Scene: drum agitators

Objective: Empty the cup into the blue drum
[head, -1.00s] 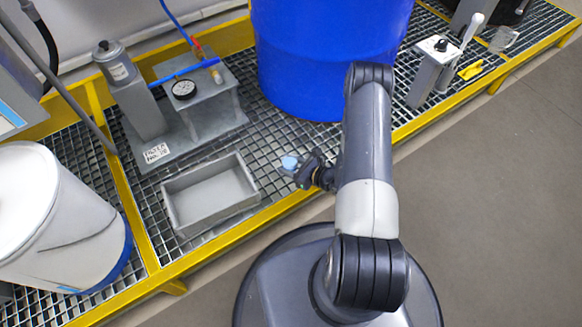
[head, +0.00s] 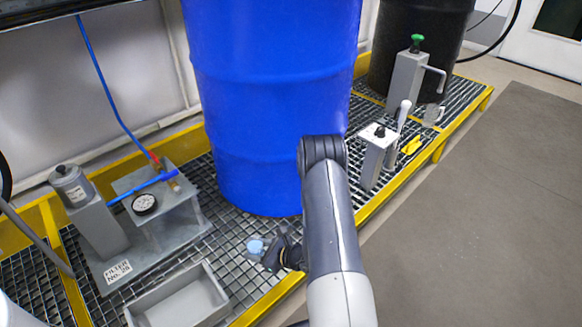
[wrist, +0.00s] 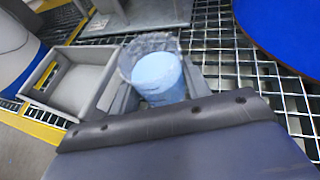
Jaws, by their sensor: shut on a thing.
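The blue drum (head: 265,100) stands on the grating in the middle of the head view, and its lower edge shows at the right of the wrist view (wrist: 285,30). Its top is out of view. My gripper (head: 272,252) is low over the grating, in front of the drum. It is shut on the cup (wrist: 150,62), a clear cup with light blue contents, seen from above between the fingers in the wrist view. In the head view the cup (head: 256,246) is small and partly hidden by the gripper. The drum and the cup are apart.
A grey tray (head: 216,314) lies left of my gripper. A grey lever box (head: 378,155), a yellow item (head: 412,144) and a clear mug (head: 433,113) are at the right. A black drum (head: 385,60) stands farther back.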

